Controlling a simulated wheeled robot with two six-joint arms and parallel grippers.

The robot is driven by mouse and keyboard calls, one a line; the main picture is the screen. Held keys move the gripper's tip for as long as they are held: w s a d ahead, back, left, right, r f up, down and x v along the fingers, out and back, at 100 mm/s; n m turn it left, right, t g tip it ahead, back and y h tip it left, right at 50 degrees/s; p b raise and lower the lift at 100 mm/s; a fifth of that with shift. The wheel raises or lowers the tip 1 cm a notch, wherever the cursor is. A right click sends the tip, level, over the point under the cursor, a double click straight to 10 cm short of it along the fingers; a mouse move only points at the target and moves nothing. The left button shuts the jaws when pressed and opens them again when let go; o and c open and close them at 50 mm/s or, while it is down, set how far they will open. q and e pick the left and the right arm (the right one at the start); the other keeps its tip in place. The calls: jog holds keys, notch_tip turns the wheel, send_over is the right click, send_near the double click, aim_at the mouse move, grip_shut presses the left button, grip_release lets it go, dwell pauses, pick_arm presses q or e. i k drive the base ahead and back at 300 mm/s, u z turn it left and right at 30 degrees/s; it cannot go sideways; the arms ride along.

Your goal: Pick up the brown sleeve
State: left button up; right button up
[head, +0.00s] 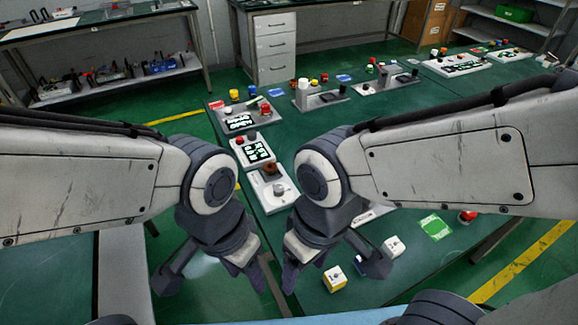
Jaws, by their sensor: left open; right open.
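A small brown ring-like part (270,168), which looks like the brown sleeve, sits at the far end of a white fixture (265,192) on the green table. A grey-white knob stands at the near end of that fixture. My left gripper (206,277) is open and empty, in front of and to the left of the fixture. My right gripper (333,264) is open and empty, in front of and to the right of it. Both are apart from the brown part.
A yellow-and-white cube (334,279), a white cube (393,247) and a green card (435,226) lie near my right gripper. A white panel (253,151) with a dark display stands behind the brown part. Several more fixtures fill the table's far side.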

aim_at(270, 169)
jog(key=k, duration=0.5)
jog(key=u, duration=3.45)
jog(key=k, duration=1.4)
jog(key=z, duration=1.95)
jog(key=i, duration=0.5)
jog(key=u, duration=0.05)
